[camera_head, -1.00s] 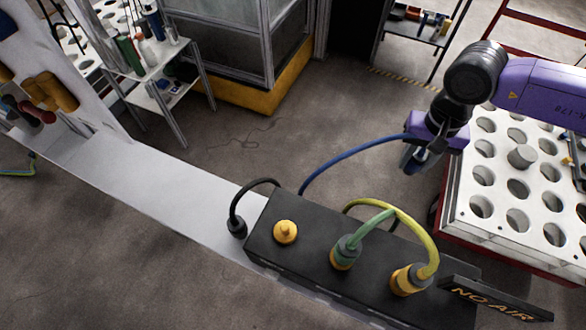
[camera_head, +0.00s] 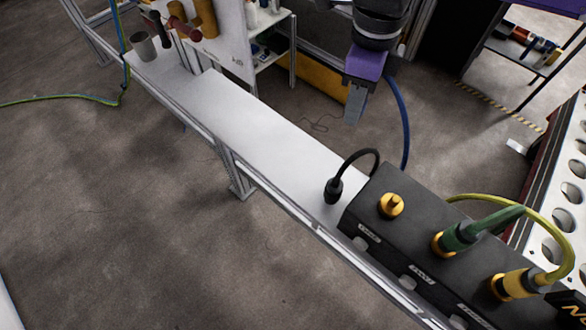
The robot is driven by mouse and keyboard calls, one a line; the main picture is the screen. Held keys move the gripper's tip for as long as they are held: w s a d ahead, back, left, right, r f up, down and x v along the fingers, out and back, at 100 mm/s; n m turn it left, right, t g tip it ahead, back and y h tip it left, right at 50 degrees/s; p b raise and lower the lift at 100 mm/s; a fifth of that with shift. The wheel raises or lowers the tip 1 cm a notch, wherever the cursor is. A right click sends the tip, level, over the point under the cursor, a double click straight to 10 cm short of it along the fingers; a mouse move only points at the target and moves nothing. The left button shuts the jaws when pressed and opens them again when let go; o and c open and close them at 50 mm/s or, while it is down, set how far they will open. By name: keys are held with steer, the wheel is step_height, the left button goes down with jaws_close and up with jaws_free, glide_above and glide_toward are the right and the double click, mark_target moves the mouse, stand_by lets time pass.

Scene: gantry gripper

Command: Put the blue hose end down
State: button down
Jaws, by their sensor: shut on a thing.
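My gripper (camera_head: 354,108) hangs at the upper middle, fingers pointing down. It is shut on the blue hose's end, which the fingers and purple hand mostly hide. The blue hose (camera_head: 406,130) leaves the right side of the hand and arcs down behind the black box (camera_head: 410,210). In the picture the gripper is above and behind the white bench (camera_head: 262,130), apart from it. The bench top left of the box is bare in its middle.
A black hose plug (camera_head: 333,190) stands on the bench beside the box. The box carries a bare yellow fitting (camera_head: 391,205), a green hose plug (camera_head: 460,236) and a yellow hose plug (camera_head: 516,284). A grey cup (camera_head: 142,46) stands at the bench's far left.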

steer(key=s+a+r+m+b, duration=0.1)
steer(key=s+a+r+m, duration=0.3)
steer(key=a+r+m, duration=0.5)
steer(key=shift+m, duration=0.5)
steer(key=f, duration=0.7)
steer(key=a+f, duration=0.1)
steer(key=f, duration=0.7)
steer(key=f+p, duration=0.1)
steer(key=f, duration=0.6)
steer(key=shift+s+a+f, duration=0.1)
steer(key=shift+a+f, duration=0.05)
steer(key=shift+a, duration=0.15)
steer(key=shift+f, duration=0.1)
steer(key=c, duration=1)
jaws_free()
step_height(320, 180, up, 12)
steer(key=shift+r+b, duration=0.15)
steer(key=shift+b, duration=0.45)
